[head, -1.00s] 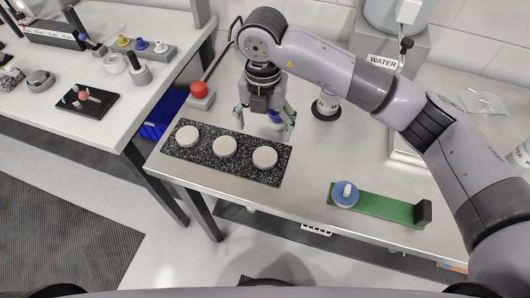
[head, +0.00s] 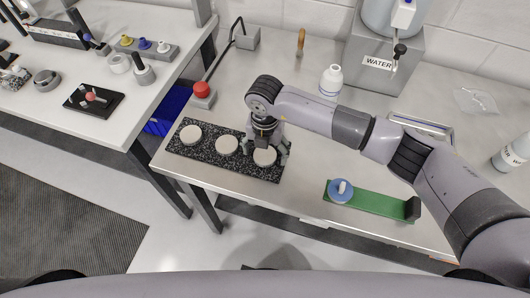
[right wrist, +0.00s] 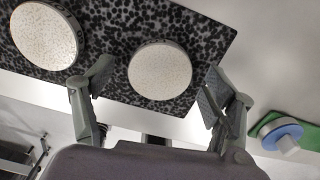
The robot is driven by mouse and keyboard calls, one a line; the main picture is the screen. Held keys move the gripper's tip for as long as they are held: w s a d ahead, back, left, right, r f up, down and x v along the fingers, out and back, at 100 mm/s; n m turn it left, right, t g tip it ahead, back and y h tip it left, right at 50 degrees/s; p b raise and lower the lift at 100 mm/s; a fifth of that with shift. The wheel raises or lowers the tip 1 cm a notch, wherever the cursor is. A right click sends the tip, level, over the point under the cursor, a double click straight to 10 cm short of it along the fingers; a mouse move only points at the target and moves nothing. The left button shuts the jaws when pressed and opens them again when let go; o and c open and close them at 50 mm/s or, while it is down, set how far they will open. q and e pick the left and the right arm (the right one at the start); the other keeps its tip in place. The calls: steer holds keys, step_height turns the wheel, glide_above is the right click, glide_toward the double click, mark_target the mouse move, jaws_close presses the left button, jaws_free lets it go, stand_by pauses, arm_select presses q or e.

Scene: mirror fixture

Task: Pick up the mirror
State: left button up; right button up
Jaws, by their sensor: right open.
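Three round, pale speckled discs stand in a row on a black-and-white speckled board (head: 217,164); they are the likely mirrors, though I cannot tell for sure. The left disc (head: 190,135), middle disc (head: 227,145) and right disc (head: 263,158) all show in the head view. My right gripper (head: 267,154) is open and points down over the right disc, partly hiding it. In the right wrist view, the right disc (right wrist: 160,70) shows between the two spread fingers, with no clear contact. My left gripper is out of view.
A green fixture (head: 375,204) with a blue round piece (head: 340,190) lies to the right. A red button (head: 202,90), a white bottle (head: 331,80) and a water dispenser (head: 384,62) stand farther back.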

mark_target(265, 154)
steer(key=shift+c, duration=0.4)
steer(key=c, duration=1.3)
steer(key=shift+r, duration=0.15)
step_height(265, 154, up, 20)
steer(key=b, duration=0.5)
